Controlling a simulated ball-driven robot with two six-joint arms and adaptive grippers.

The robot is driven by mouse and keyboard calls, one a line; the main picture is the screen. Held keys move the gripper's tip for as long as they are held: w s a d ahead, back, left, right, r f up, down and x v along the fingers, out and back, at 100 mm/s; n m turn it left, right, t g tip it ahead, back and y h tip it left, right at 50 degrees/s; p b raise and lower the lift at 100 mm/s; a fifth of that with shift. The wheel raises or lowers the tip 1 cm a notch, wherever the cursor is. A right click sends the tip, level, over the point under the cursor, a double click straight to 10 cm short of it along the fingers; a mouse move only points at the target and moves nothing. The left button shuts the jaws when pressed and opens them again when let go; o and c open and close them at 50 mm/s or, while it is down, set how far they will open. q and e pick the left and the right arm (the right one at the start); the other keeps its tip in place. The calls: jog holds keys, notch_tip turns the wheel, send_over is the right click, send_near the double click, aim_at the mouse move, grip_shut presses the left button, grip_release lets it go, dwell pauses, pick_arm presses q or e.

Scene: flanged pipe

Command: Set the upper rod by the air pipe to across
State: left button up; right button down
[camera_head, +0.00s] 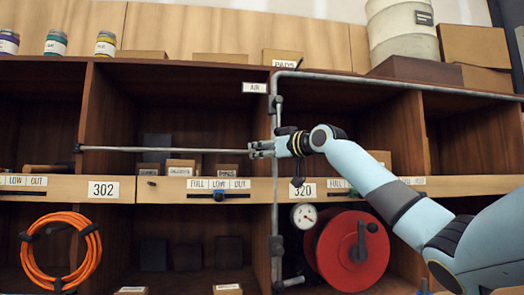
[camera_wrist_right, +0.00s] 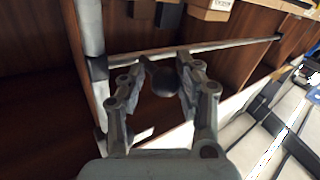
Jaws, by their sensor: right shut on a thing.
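The grey air pipe (camera_head: 274,215) runs down the shelf front below the AIR label. A thin grey rod (camera_head: 165,149) lies level across the bay left of the pipe, with a dark end piece at the left divider. In the wrist view the rod (camera_wrist_right: 225,45) runs from near the pipe (camera_wrist_right: 90,30) toward the upper right. My right gripper (camera_head: 262,149) is at the pipe, near the rod's right end. My left gripper is out of view.
A red hose reel (camera_head: 347,250) and a gauge (camera_head: 304,216) sit below right of the pipe. An orange hose coil (camera_head: 62,250) hangs lower left. Small boxes (camera_head: 182,168) stand behind the rod. The labelled ledge (camera_head: 160,189) runs beneath it.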

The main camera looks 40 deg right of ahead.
jog(key=c, duration=1.2)
grip_release()
jog(key=shift+d, duration=0.1)
jog(key=shift+o, duration=0.2)
jog(key=shift+d, duration=0.1)
jog(key=shift+s, duration=0.1)
jog(key=s, duration=0.7)
jog(key=shift+s, duration=0.2)
jog(key=shift+d+f, duration=0.1)
